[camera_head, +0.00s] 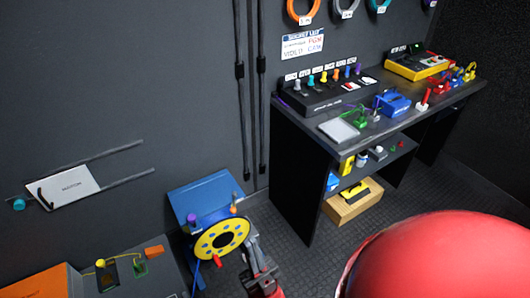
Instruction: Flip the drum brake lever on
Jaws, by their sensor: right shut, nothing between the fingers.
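The cable drum has a yellow disc (222,238) with blue spots and a dark hub, in front of a blue panel (203,193). A purple knob (192,218) is at its upper left, and a short upright piece with an orange lower part (233,208) is at its upper right. A red handle (217,261) shows at the disc's lower edge. I cannot tell which part is the brake lever. My right gripper (251,257) is shut and empty, just right of and below the disc; contact is unclear. My left gripper is not in view.
A workbench (298,113) with a knob panel (325,90) and several tools stands at the right, with a wooden crate (340,210) beneath. An orange case (35,284) is at lower left. A large red rounded surface (440,262) covers the lower right. Floor shows between bench and drum.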

